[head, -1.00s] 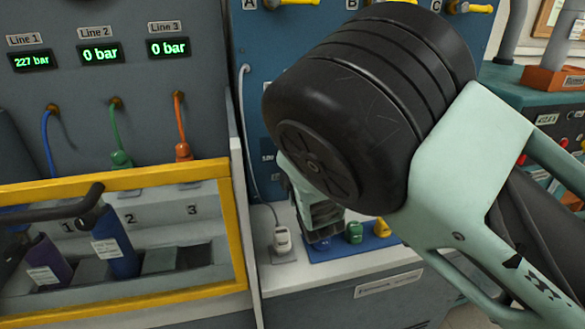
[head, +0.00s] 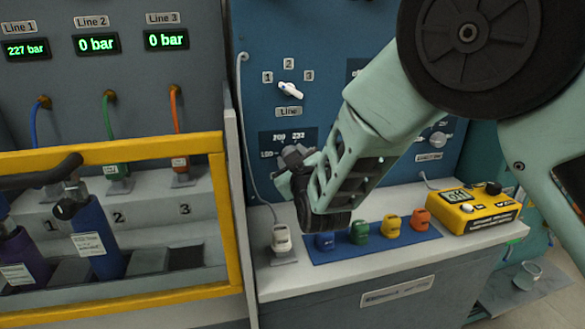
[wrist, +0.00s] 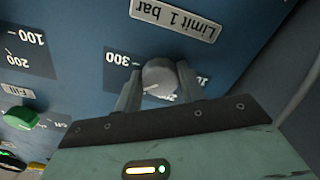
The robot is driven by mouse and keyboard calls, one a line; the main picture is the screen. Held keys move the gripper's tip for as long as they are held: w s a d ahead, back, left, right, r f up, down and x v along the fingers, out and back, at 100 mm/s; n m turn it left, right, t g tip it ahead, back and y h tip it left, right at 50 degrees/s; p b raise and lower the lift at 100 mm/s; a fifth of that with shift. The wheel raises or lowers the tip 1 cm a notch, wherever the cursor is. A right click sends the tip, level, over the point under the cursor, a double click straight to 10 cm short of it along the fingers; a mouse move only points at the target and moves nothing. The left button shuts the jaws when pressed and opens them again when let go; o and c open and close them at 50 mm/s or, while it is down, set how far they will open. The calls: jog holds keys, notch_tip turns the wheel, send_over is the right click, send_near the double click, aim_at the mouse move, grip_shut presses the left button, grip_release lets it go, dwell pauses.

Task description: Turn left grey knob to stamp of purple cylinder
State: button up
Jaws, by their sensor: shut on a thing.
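In the head view my gripper (head: 295,160) is at the panel's dial and mostly hides the knob. The purple cylinder (head: 22,256) stands at the lower left behind the yellow frame. Its white stamp (head: 17,274) is too small to read.
A blue cylinder (head: 92,238) stands beside the purple one. A white selector (head: 287,91) is above my gripper. Several coloured plugs (head: 359,232) and a yellow device (head: 473,210) are on the bench below. The Line 1 display (head: 26,49) reads 227 bar.

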aim_at(289, 113)
jog(key=shift+f+m+b, duration=0.2)
jog(key=shift+m+b, duration=2.45)
jog(key=shift+m, duration=0.65)
jog(key=o, duration=1)
jog(key=shift+r, duration=0.1)
notch_tip(289, 113, up, 10)
jog(key=shift+p, duration=0.7)
